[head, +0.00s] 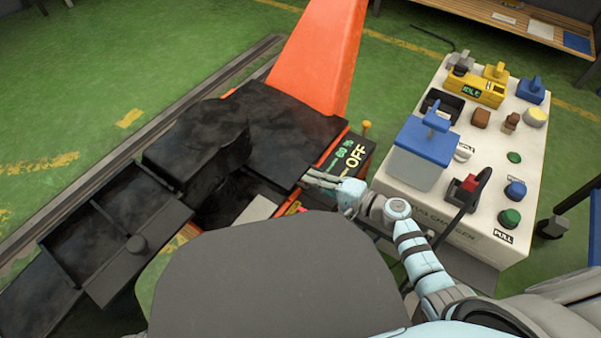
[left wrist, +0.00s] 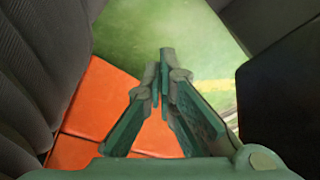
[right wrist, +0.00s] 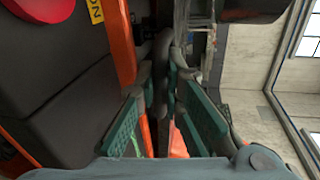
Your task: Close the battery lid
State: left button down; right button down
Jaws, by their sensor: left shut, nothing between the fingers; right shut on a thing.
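A black flat panel, which looks like the battery lid (head: 285,122), lies beside the orange upright of the machine in the head view. My right gripper (head: 312,181) is at its near right corner. The right wrist view shows those fingers (right wrist: 165,65) closed on a thin dark edge, apparently the lid's; the exact contact is hard to see. A dark open bay (head: 222,203) shows left of the lid, partly hidden by my grey body. My left gripper (left wrist: 163,75) is shut and empty in the left wrist view, above orange surface and green floor; the head view hides it.
A display panel (head: 351,156) reading OFF stands right of the lid, close to my right gripper. A white charger cabinet (head: 455,195) with knobs and a blue-lidded box stands farther right. Black machine parts (head: 120,225) extend left. Green floor lies open beyond the rail (head: 150,135).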

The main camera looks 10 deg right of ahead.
jog(key=shift+f, duration=0.85)
pick_arm(q)
jog(key=shift+s+r, duration=0.3)
jog(key=shift+r, duration=0.3)
pick_arm(e)
jog(key=shift+f+n, duration=0.3)
jog(key=shift+n, duration=0.1)
jog(key=shift+s+f, duration=0.1)
jog(key=c, duration=1.7)
grip_release()
pick_arm(q)
jog(key=shift+w, duration=0.1)
pick_arm(e)
jog(key=v, duration=0.8)
